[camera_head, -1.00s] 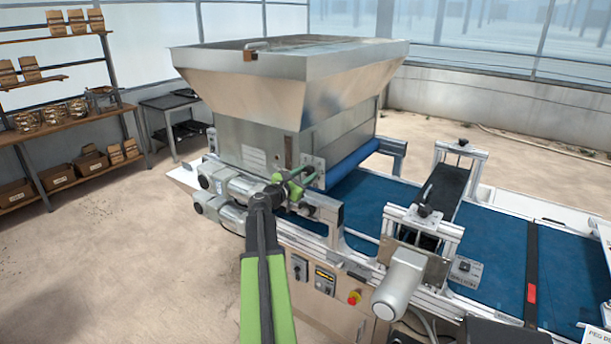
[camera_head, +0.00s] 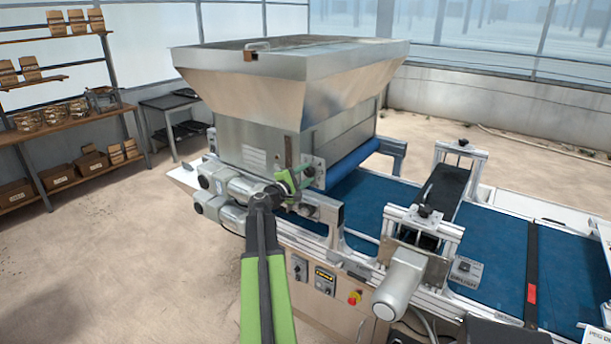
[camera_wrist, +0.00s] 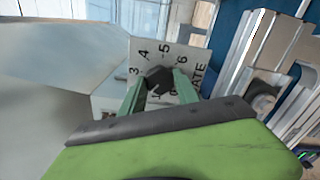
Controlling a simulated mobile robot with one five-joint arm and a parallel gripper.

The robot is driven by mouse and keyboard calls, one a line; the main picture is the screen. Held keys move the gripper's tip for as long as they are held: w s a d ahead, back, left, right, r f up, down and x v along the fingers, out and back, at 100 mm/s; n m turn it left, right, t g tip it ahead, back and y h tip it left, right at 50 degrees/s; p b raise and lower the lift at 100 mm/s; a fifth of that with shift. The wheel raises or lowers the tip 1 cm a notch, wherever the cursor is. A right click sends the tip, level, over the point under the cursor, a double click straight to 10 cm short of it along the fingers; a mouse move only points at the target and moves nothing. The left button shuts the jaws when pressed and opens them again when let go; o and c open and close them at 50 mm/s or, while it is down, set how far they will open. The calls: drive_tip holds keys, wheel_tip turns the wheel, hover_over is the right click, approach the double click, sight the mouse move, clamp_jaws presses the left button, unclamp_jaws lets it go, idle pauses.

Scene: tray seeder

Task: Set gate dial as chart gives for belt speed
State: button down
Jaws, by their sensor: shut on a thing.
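The gate dial plate (camera_wrist: 178,53) shows in the wrist view, white with black numbers; 3, 4, 5 and 6 are readable and "GATE" is partly covered. A dark knob (camera_wrist: 159,76) sits on it between the green fingers of my gripper (camera_wrist: 158,90), which is shut on the knob. The knob's pointer is not clear, so I cannot tell its setting. In the head view my gripper (camera_head: 292,180) is at the small plate on the hopper's (camera_head: 245,92) lower right corner. The belt speed panel's display (camera_head: 325,281) is too small to read. I cannot identify a chart.
The blue belt (camera_head: 375,205) runs right from under the hopper. A grey motor (camera_head: 400,285) and a red stop button (camera_head: 354,297) are at the front. Shelves (camera_head: 70,118) stand at the left. The floor at the left is clear.

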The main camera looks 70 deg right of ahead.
drive_tip(key=shift+m, duration=0.9)
drive_tip(key=c, duration=0.9)
unclamp_jaws()
drive_tip(key=v, duration=1.7)
drive_tip(key=shift+a, duration=0.2)
